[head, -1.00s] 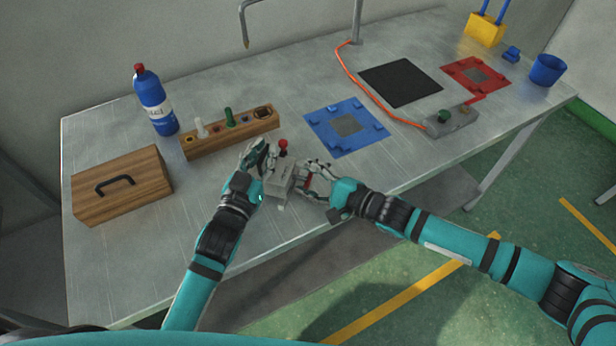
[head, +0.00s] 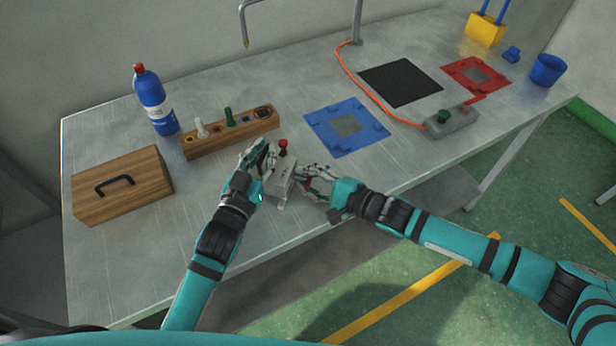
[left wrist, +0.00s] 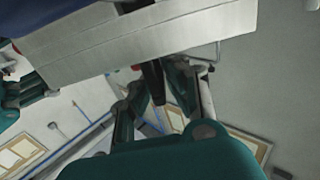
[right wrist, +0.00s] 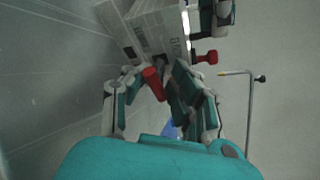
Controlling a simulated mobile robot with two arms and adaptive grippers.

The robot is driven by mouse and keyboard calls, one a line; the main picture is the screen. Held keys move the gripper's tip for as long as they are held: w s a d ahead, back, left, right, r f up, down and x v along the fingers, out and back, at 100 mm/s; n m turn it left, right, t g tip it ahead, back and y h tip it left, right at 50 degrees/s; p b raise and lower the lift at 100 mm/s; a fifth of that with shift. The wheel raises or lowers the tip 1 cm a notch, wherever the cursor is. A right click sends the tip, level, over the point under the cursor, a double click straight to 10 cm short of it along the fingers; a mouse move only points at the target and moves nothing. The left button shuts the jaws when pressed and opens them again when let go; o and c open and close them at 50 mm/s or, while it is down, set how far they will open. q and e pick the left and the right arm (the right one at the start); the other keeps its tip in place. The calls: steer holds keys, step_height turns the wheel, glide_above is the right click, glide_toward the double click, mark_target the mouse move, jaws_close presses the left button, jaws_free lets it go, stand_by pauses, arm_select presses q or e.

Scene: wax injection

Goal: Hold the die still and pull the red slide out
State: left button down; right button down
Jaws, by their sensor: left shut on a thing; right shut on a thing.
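The die (head: 281,184) is a small grey block on the bench with a red knob (head: 283,144) above it. My left gripper (head: 265,156) is shut on the die from its left side. My right gripper (head: 312,180) is at the die's right side, shut on the red slide. In the right wrist view the red slide (right wrist: 153,83) shows as a short red bar between the fingers, below the die's lettered face (right wrist: 150,38). How far it extends from the die is hidden. In the left wrist view the fingers (left wrist: 152,85) are below a broad grey surface.
A wooden holder (head: 205,145) with several small parts stands behind the die. A wooden box (head: 135,195) and a blue bottle (head: 153,100) are at the left. A blue plate (head: 320,125) lies behind and right. The bench's front edge is close to the die.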

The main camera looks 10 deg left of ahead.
arm_select(q)
steer(key=shift+f, duration=0.1)
arm_select(e)
steer(key=shift+d+r, duration=0.1)
steer(key=shift+r, duration=0.05)
steer(key=shift+s+d, duration=0.2)
steer(key=shift+d, duration=1)
steer(key=c, duration=1)
jaws_free()
steer(key=shift+c, duration=0.2)
steer(key=shift+s+d, duration=0.1)
steer(key=shift+d, duration=0.05)
steer(key=v, duration=1.2)
arm_select(q)
steer(key=c, duration=1.3)
jaws_free()
steer(key=shift+s, duration=0.15)
